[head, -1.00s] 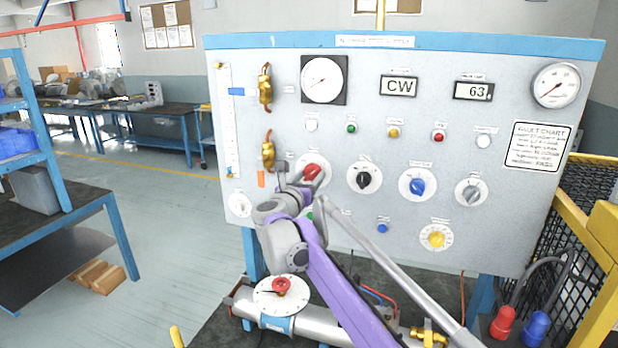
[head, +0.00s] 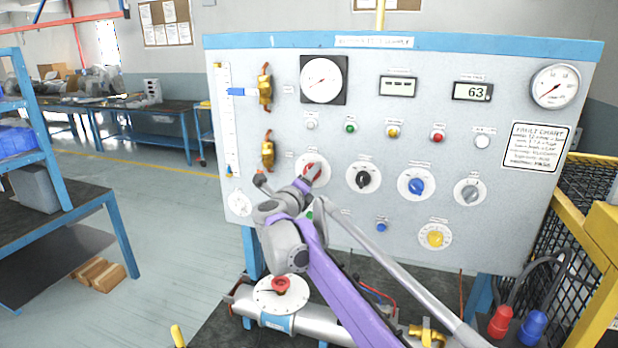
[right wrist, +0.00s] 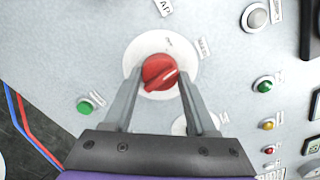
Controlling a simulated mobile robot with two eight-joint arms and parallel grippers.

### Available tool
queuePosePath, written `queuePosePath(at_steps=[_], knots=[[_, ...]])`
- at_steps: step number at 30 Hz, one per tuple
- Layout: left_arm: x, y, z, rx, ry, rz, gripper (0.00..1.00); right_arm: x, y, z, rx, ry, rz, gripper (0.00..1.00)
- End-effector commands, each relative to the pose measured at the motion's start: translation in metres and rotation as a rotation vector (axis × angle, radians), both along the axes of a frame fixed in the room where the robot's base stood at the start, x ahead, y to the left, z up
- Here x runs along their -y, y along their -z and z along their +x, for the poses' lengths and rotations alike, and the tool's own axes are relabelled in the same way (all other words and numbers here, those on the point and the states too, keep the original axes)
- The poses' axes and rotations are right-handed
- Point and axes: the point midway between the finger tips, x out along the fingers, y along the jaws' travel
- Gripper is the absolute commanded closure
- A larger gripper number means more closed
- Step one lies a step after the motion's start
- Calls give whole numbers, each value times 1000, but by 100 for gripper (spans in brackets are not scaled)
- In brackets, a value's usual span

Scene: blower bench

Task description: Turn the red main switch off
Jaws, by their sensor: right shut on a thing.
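The red main switch (head: 313,172) is a red rotary knob on a white round plate, on the left half of the grey panel (head: 450,130). In the right wrist view the red knob (right wrist: 160,72) sits between my two fingers, its raised grip tilted. My right gripper (head: 306,183) reaches the panel from below and is shut on the knob; its fingertips also show in the right wrist view (right wrist: 159,80). Its wrist covers part of the panel below the switch, partly hiding a green button. My left gripper is not in view.
A black knob (head: 363,178) and a blue knob (head: 416,184) sit right of the switch. Brass valves (head: 267,152) are at its left. A pipe with a red-handled dial (head: 281,287) lies below. A yellow cage (head: 590,240) stands at the right.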

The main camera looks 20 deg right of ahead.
Motion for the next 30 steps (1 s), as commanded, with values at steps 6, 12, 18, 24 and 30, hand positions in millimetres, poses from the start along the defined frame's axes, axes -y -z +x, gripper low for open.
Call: queuePosePath(at_steps=[6, 12, 18, 24, 30], knots=[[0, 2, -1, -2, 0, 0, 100, 0, 0, 0, -113, 0, -167, 98], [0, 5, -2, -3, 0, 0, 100, 0, 0, 0, -207, 0, -307, 98], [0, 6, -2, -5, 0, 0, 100, 0, 0, 0, -279, 0, -413, 98], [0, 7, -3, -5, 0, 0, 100, 0, -1, 0, -322, 0, -477, 98], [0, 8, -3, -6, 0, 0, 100, 0, -1, 0, -343, 0, -507, 98]])
